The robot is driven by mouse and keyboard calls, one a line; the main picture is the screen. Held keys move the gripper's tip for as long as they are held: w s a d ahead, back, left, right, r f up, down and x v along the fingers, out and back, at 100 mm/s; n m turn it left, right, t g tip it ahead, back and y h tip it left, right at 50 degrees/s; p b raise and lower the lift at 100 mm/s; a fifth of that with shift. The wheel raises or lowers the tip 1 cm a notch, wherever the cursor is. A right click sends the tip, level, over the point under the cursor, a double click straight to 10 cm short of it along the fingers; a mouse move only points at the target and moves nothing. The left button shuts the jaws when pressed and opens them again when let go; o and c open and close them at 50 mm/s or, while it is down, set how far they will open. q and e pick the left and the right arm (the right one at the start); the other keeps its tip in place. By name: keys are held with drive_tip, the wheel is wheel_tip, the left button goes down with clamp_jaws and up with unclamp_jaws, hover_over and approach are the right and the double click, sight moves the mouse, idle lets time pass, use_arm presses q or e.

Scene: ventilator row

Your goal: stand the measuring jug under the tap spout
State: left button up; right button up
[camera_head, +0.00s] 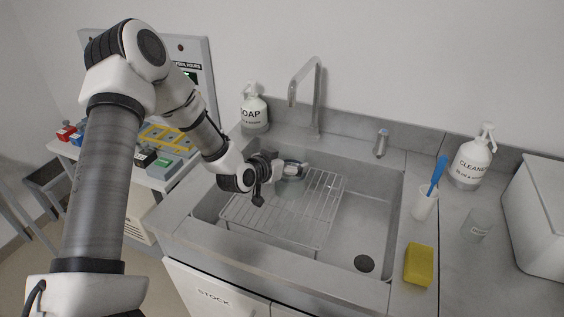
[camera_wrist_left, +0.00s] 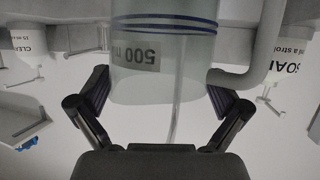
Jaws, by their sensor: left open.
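The measuring jug (camera_head: 289,186) is clear, with blue bands and a "500" label; it also shows large in the left wrist view (camera_wrist_left: 150,75). It looks upright on the wire rack in the sink, below the outlet of the tap spout (camera_head: 292,98); I cannot tell how exactly it lines up. My left gripper (camera_head: 288,172) is open at the jug, partly hiding it. In the left wrist view its fingers (camera_wrist_left: 158,98) lie on either side of the jug, close to its wall. My right gripper is not in view.
The wire rack (camera_head: 290,222) covers the left of the sink; the drain side (camera_head: 365,225) is bare. A soap bottle (camera_head: 254,112) stands behind left. Right of the sink are a yellow sponge (camera_head: 418,265), brush holder (camera_head: 424,206), clear beaker (camera_head: 477,227) and cleaner bottle (camera_head: 472,162).

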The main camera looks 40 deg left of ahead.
use_arm(q)
drive_tip(key=p+v, duration=0.2)
drive_tip(key=v, duration=1)
drive_tip(key=shift+p, duration=0.4)
